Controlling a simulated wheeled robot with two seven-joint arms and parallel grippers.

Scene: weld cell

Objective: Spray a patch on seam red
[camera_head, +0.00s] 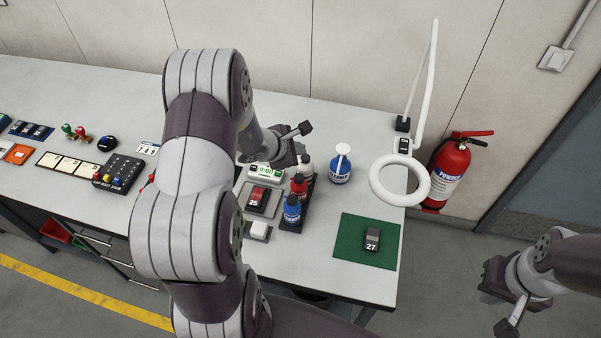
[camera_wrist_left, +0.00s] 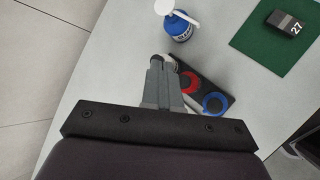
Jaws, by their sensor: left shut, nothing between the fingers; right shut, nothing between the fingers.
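A red block marked 25 (camera_head: 257,195) lies on a grey plate in the middle of the bench. A dark rack (camera_wrist_left: 222,84) holds a white can (camera_head: 307,168), a red can (camera_head: 298,187) and a blue can (camera_head: 292,211). In the left wrist view, the red can (camera_wrist_left: 190,83) and blue can (camera_wrist_left: 214,104) show from above. My left gripper (camera_head: 303,130) is shut and empty; in its wrist view its fingers (camera_wrist_left: 157,64) overlap the white can. My right gripper (camera_head: 507,322) is shut and empty, right of the bench. I cannot pick out a seam.
A dark block marked 27 (camera_head: 372,239) lies on a green mat (camera_head: 350,255). A blue pump bottle (camera_head: 341,170) stands behind. A ring lamp (camera_head: 377,185) overhangs the bench's right end, near a fire extinguisher (camera_head: 450,160). A small timer (camera_head: 266,171) stands near the rack.

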